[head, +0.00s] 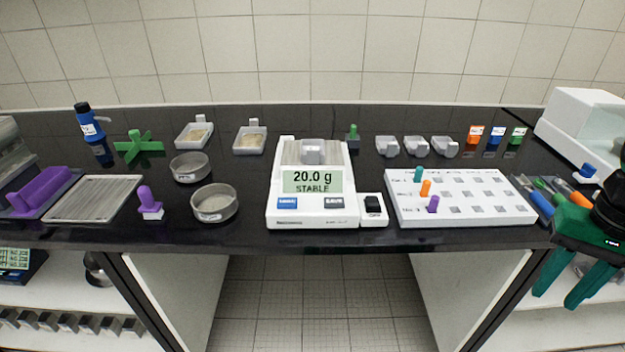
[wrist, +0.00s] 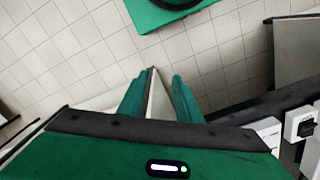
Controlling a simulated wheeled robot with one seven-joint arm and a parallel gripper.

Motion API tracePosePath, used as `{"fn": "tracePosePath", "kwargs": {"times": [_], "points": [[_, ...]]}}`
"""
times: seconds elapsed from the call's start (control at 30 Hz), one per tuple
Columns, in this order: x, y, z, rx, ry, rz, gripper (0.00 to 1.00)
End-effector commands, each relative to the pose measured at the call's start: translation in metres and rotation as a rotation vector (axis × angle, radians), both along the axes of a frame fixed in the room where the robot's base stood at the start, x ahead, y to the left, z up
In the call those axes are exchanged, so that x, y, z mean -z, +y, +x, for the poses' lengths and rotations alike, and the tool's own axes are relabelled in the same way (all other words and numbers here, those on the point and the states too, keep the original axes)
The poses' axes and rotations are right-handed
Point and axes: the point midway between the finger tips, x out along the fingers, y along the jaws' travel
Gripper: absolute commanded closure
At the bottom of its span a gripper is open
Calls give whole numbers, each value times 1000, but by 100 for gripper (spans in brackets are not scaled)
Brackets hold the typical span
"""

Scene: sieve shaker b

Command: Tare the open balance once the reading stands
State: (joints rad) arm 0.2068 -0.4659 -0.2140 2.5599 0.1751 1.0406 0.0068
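The open balance (head: 312,215) stands at the middle of the black bench in the head view. Its display (head: 312,182) reads 20.0 g with STABLE below. A grey block (head: 313,150) sits on its pan. Its front has a blue button (head: 287,202) at the left and a dark button (head: 334,202) at the right; their labels are too small to read. My gripper (head: 556,298) is at the far right, in front of the bench edge and well away from the balance. Its green fingers are apart and empty, also in the wrist view (wrist: 163,75).
A small white box with a black switch (head: 372,204) adjoins the balance's right side. A white pegboard (head: 460,200) with coloured pegs lies right of it. Sieve pans (head: 214,203) and a purple-handled tool (head: 149,203) stand left. Tools (head: 545,196) lie near my gripper.

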Motion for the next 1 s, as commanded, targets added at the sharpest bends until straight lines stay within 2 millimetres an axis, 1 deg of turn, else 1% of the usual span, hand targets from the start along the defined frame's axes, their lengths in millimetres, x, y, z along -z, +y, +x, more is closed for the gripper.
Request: {"fn": "tracePosePath", "kwargs": {"times": [0.27, 0.3, 0.33, 0.37, 0.4, 0.43, 1.0], "points": [[0, 0, 0, 0, 0, 0, 69], [0, 0, 0, 0, 0, 0, 74], [0, 0, 0, 0, 0, 0, 81], [0, 0, 0, 0, 0, 0, 88], [0, 0, 0, 0, 0, 0, 97], [0, 0, 0, 0, 0, 0, 100], [0, 0, 0, 0, 0, 0, 100]]}}
